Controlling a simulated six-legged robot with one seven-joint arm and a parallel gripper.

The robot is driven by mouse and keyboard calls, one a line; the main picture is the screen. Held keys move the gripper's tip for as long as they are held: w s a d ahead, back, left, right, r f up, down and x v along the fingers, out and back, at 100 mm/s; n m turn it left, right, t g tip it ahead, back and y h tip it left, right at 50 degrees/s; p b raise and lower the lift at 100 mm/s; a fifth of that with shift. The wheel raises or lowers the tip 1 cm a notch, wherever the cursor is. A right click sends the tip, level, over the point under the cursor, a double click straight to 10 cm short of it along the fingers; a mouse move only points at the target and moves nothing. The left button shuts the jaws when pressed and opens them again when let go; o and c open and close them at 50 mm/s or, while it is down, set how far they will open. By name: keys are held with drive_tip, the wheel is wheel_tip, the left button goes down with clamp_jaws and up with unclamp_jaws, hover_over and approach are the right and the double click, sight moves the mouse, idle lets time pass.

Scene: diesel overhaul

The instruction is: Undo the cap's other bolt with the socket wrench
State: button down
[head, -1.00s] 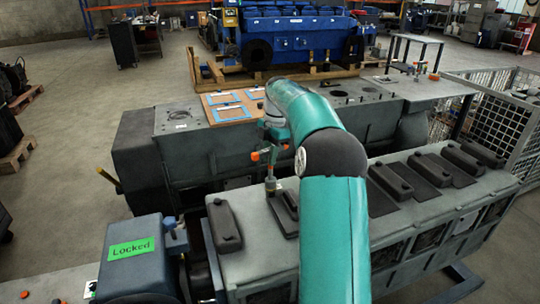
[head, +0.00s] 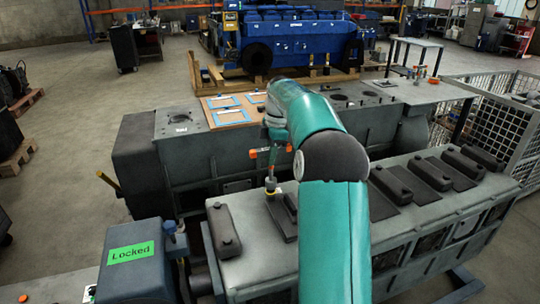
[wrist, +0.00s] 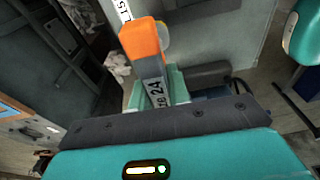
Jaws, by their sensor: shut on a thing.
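My gripper (wrist: 156,92) is shut on the socket wrench (wrist: 154,72), which has an orange end block and lettering including "24" on its bar in the wrist view. In the head view the wrench's orange ends (head: 253,154) show beside my gripper. Its shaft stands upright, with the socket end (head: 270,186) down at a dark cap (head: 280,217) on the near grey engine block (head: 256,258). The bolt under the socket is hidden, so I cannot tell how it sits. My arm hides part of this cap.
Other dark caps (head: 431,173) line the block to the right, and one (head: 223,230) lies to the left. Behind is a larger grey housing (head: 185,155). A wire mesh cage (head: 497,122) stands at right.

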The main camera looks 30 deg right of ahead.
drive_tip(key=m, duration=0.4)
drive_tip(key=shift+t, duration=0.3)
drive_tip(key=m, duration=0.3)
drive_tip(key=shift+m+h, duration=0.3)
drive_tip(key=shift+m, duration=0.1)
drive_tip(key=m, duration=0.3)
drive_tip(key=shift+m+t+h, duration=0.3)
drive_tip(key=m, duration=0.4)
drive_tip(key=shift+h, duration=0.3)
drive_tip(key=m, duration=0.3)
drive_tip(key=shift+s+h, duration=0.1)
drive_tip(key=shift+h, duration=0.2)
drive_tip(key=m, duration=0.4)
drive_tip(key=shift+h, duration=0.3)
drive_tip(key=m, duration=0.3)
drive_tip(key=m+g, duration=0.1)
drive_tip(key=m, duration=0.3)
drive_tip(key=shift+d+h, duration=0.1)
drive_tip(key=shift+h, duration=0.2)
drive_tip(key=shift+d, duration=0.1)
